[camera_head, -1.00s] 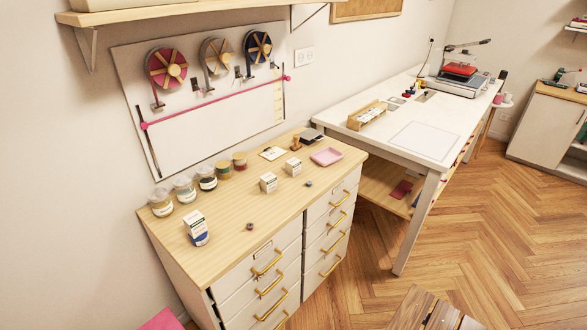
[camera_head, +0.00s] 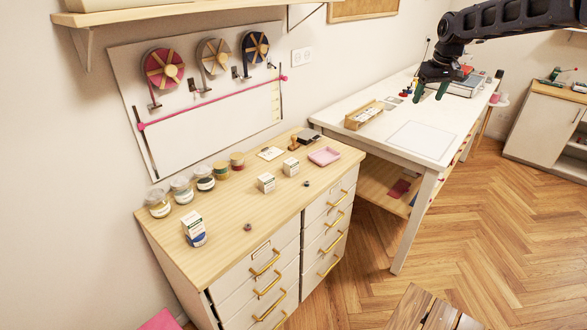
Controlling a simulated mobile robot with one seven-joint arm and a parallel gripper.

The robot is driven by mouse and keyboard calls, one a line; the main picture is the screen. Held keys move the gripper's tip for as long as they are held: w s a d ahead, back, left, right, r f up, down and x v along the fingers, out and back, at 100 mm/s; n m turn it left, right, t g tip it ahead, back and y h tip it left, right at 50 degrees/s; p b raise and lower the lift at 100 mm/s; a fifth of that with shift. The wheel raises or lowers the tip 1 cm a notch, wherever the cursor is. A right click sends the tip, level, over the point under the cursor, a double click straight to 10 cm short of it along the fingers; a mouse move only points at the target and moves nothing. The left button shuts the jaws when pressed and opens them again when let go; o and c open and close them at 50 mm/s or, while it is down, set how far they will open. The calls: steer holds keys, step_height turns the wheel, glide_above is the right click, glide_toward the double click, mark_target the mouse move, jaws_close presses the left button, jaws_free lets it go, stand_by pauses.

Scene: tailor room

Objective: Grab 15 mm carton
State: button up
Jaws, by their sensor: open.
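Three small white cartons stand on the wooden top of the drawer cabinet. One carton (camera_head: 194,228), with blue at its lower part, is at the front left. A second carton (camera_head: 266,182) is near the middle, and a third carton (camera_head: 291,167) is just behind it to the right. Their print is too small to read, so I cannot tell which is the 15 mm one. My gripper (camera_head: 430,92) is open and empty, with green fingers pointing down. It appears over the white table at upper right, well apart from the cartons.
Several lidded jars (camera_head: 205,178) line the cabinet's back edge. A pink tray (camera_head: 324,156), a stamp (camera_head: 294,143) and small dark round pieces (camera_head: 248,227) are also on the cabinet top. The white table (camera_head: 450,140) carries a wooden box (camera_head: 364,119). The cabinet's front middle is mostly bare.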

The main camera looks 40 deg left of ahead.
steer(key=s+a+f+n, duration=0.1)
steer(key=a+f, duration=0.2)
steer(key=a, duration=0.3)
steer(key=s+a+f+n, duration=0.1)
steer(key=s+a+f, duration=0.15)
steer(key=a, duration=0.45)
steer(key=n+g, duration=0.2)
steer(key=n, duration=0.2)
glide_toward(291, 161)
steer(key=shift+w+f, duration=0.15)
steer(key=shift+f, duration=0.4)
steer(key=shift+a+f, duration=0.1)
steer(key=shift+f, duration=0.15)
steer(key=f, duration=0.3)
steer(key=a+f, duration=0.1)
steer(key=f, duration=0.6)
steer(key=shift+s+a+f, duration=0.15)
steer(key=shift+s+a, duration=0.05)
steer(key=shift+a, duration=0.2)
steer(key=c, duration=1.1)
